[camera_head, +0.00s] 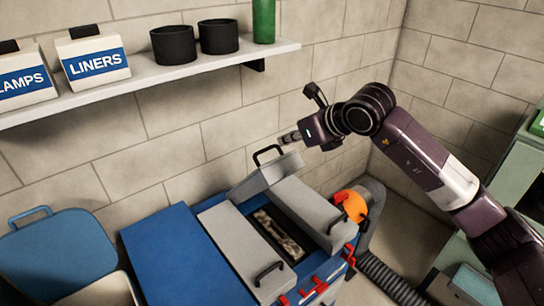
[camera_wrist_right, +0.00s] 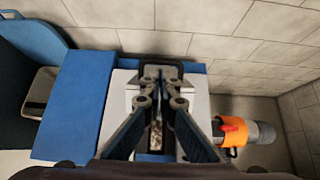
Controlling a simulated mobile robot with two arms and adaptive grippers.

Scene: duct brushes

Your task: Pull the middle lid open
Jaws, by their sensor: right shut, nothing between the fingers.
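The blue duct unit (camera_head: 165,255) has grey lids on top. The middle lid (camera_head: 264,178) stands tilted up at the back, its black handle (camera_head: 268,153) at its upper edge. Below it the middle slot (camera_head: 277,235) is uncovered, with a mottled brownish brush inside. The left lid (camera_head: 236,245) and right lid (camera_head: 305,208) lie flat. My right gripper (camera_head: 290,137) is shut and empty, just above and right of the raised handle. In the wrist view the fingers (camera_wrist_right: 163,84) overlap the handle (camera_wrist_right: 153,64); contact cannot be told. My left gripper is not in view.
A wall shelf (camera_head: 150,80) holds labelled boxes, two black cups and a green cylinder. An orange collar (camera_head: 350,206) and grey duct stand right of the unit. A blue open-lidded bin (camera_head: 55,250) stands left. The brick wall is close behind.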

